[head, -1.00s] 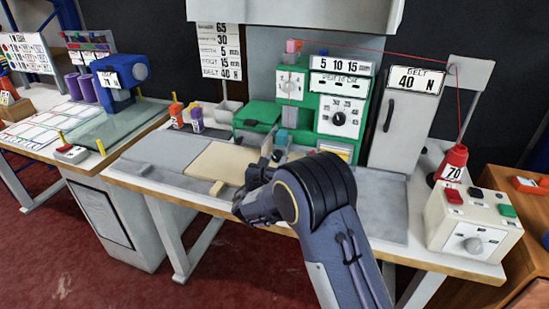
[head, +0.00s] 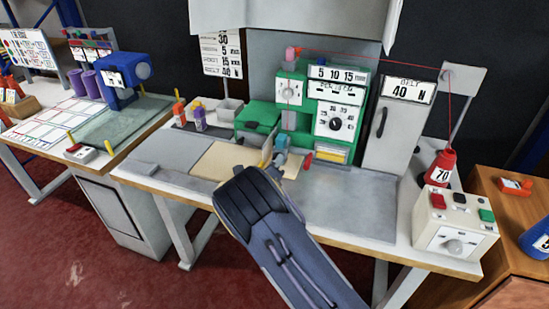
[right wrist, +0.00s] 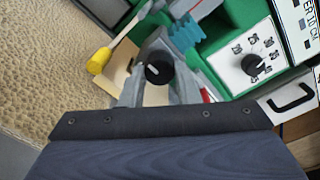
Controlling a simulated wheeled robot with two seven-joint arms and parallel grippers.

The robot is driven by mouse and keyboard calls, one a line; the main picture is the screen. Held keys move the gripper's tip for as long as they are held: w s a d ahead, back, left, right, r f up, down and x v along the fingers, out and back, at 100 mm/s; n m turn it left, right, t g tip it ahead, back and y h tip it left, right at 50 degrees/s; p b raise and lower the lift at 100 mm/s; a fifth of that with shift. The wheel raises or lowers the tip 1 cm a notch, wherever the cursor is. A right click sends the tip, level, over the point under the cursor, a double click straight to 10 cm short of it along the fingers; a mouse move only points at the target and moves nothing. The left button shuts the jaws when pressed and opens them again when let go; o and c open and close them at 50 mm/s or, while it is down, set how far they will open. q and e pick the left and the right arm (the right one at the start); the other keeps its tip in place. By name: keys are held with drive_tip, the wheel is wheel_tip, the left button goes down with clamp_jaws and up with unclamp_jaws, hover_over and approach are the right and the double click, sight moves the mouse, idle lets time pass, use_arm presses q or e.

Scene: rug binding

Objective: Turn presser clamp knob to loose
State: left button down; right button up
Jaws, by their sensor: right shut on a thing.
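The black presser clamp knob (right wrist: 158,69), with a pale pointer mark, sits low on the front of the green machine (head: 296,103). In the right wrist view it is between the fingers of my right gripper (right wrist: 160,84), which is shut on it. In the head view my right gripper (head: 274,160) is at the presser area and hides the knob. A blue-teal presser part (right wrist: 186,34) is just beyond the knob. My left gripper is not in view.
A beige fabric piece (head: 213,160) lies left of my gripper. A yellow-ended lever (right wrist: 99,61) and a red lever (head: 308,161) flank the presser. A dial panel (head: 334,123) is on the machine. A control box (head: 437,236) stands right; the grey tabletop between is clear.

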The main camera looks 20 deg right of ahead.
drive_tip(key=n+p, duration=0.2)
drive_tip(key=n, duration=0.1)
drive_tip(key=shift+r, duration=0.2)
drive_tip(key=shift+f+n+p, duration=0.1)
drive_tip(key=shift+n+p, duration=0.7)
drive_tip(key=shift+n, duration=0.4)
drive_tip(key=shift+f, duration=0.1)
drive_tip(key=o, duration=1)
drive_tip(key=v, duration=0.8)
drive_tip(key=shift+w+b, duration=0.1)
drive_tip(key=shift+b, duration=0.25)
